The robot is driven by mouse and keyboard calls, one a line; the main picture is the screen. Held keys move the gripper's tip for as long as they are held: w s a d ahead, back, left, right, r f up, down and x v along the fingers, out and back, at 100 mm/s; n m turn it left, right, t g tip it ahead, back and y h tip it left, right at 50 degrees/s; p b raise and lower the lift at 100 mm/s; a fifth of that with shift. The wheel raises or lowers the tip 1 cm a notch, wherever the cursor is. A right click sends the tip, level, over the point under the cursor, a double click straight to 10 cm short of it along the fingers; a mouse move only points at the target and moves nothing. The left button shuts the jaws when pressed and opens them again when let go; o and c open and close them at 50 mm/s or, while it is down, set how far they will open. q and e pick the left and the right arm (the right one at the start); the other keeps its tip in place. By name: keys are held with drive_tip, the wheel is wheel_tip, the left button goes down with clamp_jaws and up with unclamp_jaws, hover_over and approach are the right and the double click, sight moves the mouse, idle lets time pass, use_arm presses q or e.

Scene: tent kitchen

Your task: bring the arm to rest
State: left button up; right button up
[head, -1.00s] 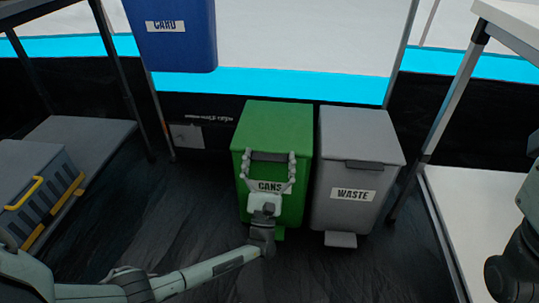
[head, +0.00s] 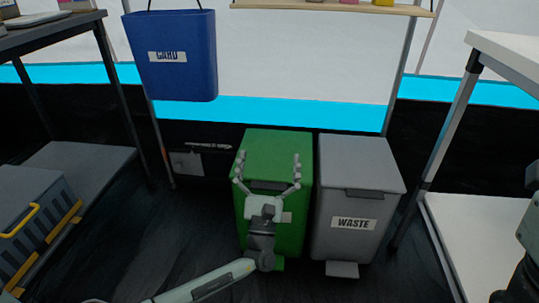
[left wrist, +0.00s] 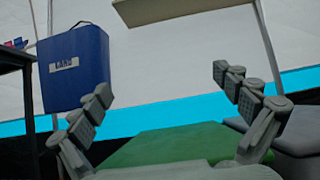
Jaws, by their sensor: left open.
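My left gripper (head: 267,172) is open and empty, with its fingers spread and pointing up in front of the green cans bin (head: 292,148). It hides most of that bin's label. In the left wrist view my left gripper (left wrist: 160,103) shows its two fingers wide apart, with the green lid (left wrist: 165,145) beyond and below them. The bin's lid is down. My right gripper is not in view; only a part of my right arm shows at the right edge of the head view.
A grey waste bin (head: 357,165) stands right beside the green bin. A blue card bin (head: 185,75) hangs behind, upper left; it also shows in the left wrist view (left wrist: 75,85). A shelf (head: 330,7) is above. A grey toolbox (head: 30,215) sits on the low left shelf. A white table (head: 505,50) stands right.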

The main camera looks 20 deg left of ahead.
use_arm(q)
drive_tip(key=shift+r, duration=0.3)
